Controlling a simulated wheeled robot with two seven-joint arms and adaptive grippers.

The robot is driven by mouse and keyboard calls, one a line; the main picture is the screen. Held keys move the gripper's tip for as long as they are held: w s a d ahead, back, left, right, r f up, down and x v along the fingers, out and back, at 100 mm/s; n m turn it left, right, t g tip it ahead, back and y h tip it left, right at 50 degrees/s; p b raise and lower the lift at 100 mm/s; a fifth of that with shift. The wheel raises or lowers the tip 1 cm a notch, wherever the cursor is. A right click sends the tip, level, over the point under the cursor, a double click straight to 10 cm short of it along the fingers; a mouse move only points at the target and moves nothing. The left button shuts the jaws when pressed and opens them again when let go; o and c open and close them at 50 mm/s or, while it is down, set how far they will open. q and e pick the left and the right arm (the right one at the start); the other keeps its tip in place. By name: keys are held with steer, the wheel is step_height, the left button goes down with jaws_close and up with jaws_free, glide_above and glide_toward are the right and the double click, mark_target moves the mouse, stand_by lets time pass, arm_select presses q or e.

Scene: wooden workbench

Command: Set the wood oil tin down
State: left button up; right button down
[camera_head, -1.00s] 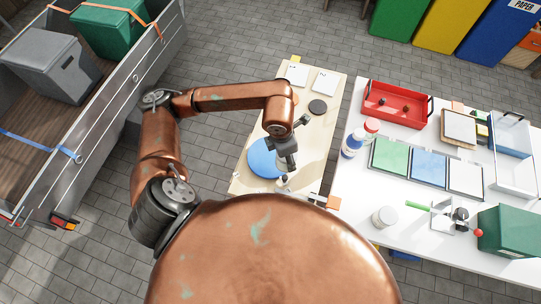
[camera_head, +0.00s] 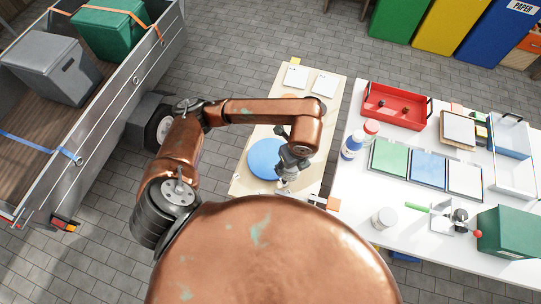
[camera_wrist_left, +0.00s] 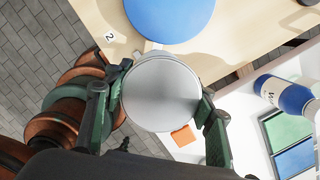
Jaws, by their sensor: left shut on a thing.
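My left gripper (camera_wrist_left: 164,98) is shut on a round tin (camera_wrist_left: 161,93) with a plain silver top, one finger on each side in the left wrist view. No label on it shows from above. In the head view the left gripper (camera_head: 284,184) is over the near right part of the pale wooden bench (camera_head: 242,186), just right of and nearer than a blue disc (camera_head: 262,157). The tin is mostly hidden there by the gripper. I cannot tell whether its base touches the bench. My right gripper is not in view.
A white table (camera_head: 345,203) stands to the right of the bench.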

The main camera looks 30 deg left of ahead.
arm_select(q)
steer(key=w+a+f, duration=0.2)
steer(key=a, duration=0.1)
steer(key=w+a+f, duration=0.2)
steer(key=a+f, duration=0.1)
steer(key=a, duration=0.1)
steer(key=w+a+f, duration=0.1)
steer(key=a+f, duration=0.2)
steer(key=shift+w+a+f, duration=0.1)
steer(key=shift+w+a, duration=0.25)
steer(key=shift+w, duration=0.05)
steer(key=shift+w+a+f, duration=0.25)
steer(key=shift+a+f, duration=0.25)
steer(key=shift+f, duration=0.15)
steer(key=shift+f+p, duration=0.45)
steer(key=shift+f, duration=1.15)
steer(key=shift+f, duration=0.15)
steer(key=o, duration=1.4)
steer(key=shift+o, duration=0.2)
step_height(320, 180, up, 12)
steer(key=d, duration=0.1)
steer(key=shift+s+d, duration=0.25)
steer(key=shift+s, duration=0.2)
